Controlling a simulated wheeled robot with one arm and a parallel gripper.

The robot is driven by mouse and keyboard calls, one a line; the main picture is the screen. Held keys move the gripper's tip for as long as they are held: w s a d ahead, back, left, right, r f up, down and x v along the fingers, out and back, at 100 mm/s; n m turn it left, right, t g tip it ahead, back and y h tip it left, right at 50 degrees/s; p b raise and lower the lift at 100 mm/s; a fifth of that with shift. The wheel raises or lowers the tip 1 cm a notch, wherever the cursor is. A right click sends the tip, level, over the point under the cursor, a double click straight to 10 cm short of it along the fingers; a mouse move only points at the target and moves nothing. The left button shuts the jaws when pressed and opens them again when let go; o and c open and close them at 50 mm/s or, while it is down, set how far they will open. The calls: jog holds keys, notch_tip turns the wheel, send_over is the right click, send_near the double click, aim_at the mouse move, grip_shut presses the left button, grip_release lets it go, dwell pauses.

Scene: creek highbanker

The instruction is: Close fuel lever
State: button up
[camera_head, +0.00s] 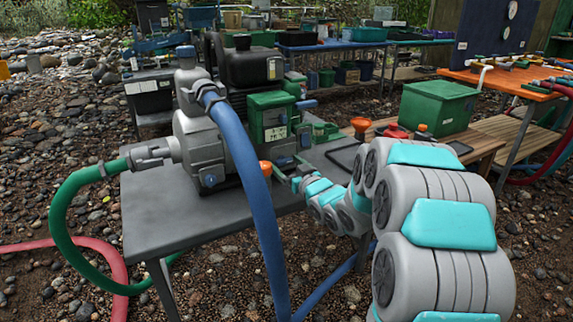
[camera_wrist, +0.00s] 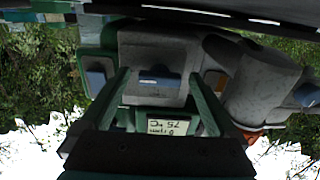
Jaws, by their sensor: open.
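A grey pump (camera_head: 205,145) with a black and green engine (camera_head: 268,115) stands on a grey table. Several blue parts show on the engine's near side, one of them a blue lever (camera_head: 285,160) low down; I cannot tell for sure which is the fuel lever. In the upside-down wrist view, a blue lever (camera_wrist: 160,80) lies across a grey housing (camera_wrist: 150,50), between my fingers in the picture. My gripper (camera_wrist: 160,76) is open, with a dark green finger on either side. I cannot tell whether it touches anything. In the head view my arm partly hides the gripper at the engine.
A blue hose (camera_head: 245,170) arches in front of the pump, and a green hose (camera_head: 65,210) leaves it at left. An orange cap (camera_head: 265,168) is near the engine's base. A small display (camera_wrist: 168,128) shows in the wrist view. The grey table's (camera_head: 180,225) front left is clear.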

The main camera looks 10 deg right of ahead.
jog(key=shift+c, duration=0.2)
jog(key=c, duration=1.3)
jog(key=shift+c, duration=0.2)
